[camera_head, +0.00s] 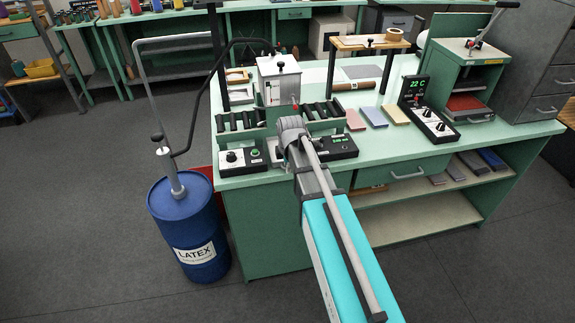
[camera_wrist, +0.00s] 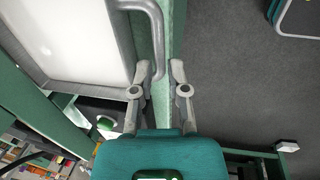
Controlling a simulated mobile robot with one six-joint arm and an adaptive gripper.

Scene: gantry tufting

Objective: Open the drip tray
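In the wrist view, the drip tray (camera_wrist: 88,78) appears to be the grey-rimmed tray with a white surface at the upper left. Its grey bar handle (camera_wrist: 158,38) curves out at the tray's right side, over the green bench edge. My gripper (camera_wrist: 158,68) is open, one finger on each side of the handle's lower end in the picture. I cannot tell whether either finger touches it. The fingers are apart and hold nothing visible.
A blue latex drum (camera_head: 185,262) with a bent pipe stands left of the bench. Black rollers (camera_head: 240,121) and control boxes (camera_head: 330,147) flank my arm. A green drawer (camera_head: 400,175) and open shelves are to the right. The floor in front is clear.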

